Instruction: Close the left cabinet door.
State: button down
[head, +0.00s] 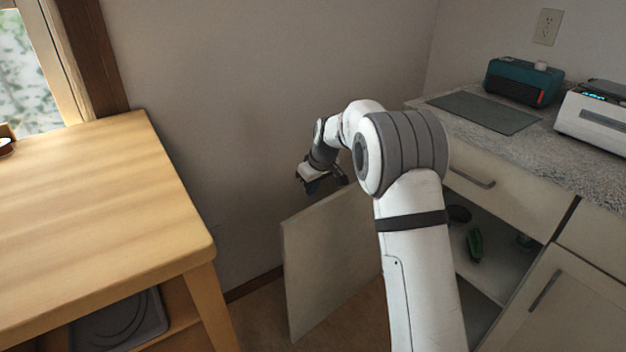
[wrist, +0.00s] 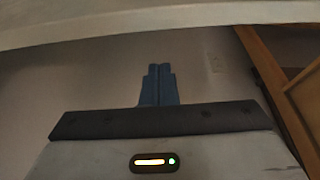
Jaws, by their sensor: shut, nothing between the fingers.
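The left cabinet door (head: 322,258) stands wide open in the head view, swung out from the cabinet toward the wooden table. My arm hides part of it. My gripper (head: 312,187) is near the door's top edge, on the wall side; whether it touches the door I cannot tell. In the wrist view my gripper (wrist: 159,70) has its blue fingers together with nothing between them. A pale edge (wrist: 160,20) crosses the top of that view and looks like part of the door.
The open cabinet holds a green object (head: 475,244) and a dark round item (head: 459,214). A drawer (head: 500,190) above it is shut. The right door (head: 570,300) is shut. The counter (head: 560,150) carries a teal appliance (head: 520,82) and a white one (head: 597,116). A wooden table (head: 100,210) stands at left.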

jog(key=shift+s+d+r+b, duration=0.2)
jog(key=shift+s+d+b, duration=0.2)
jog(key=shift+s+d, duration=1.1)
jog(key=shift+a, duration=0.15)
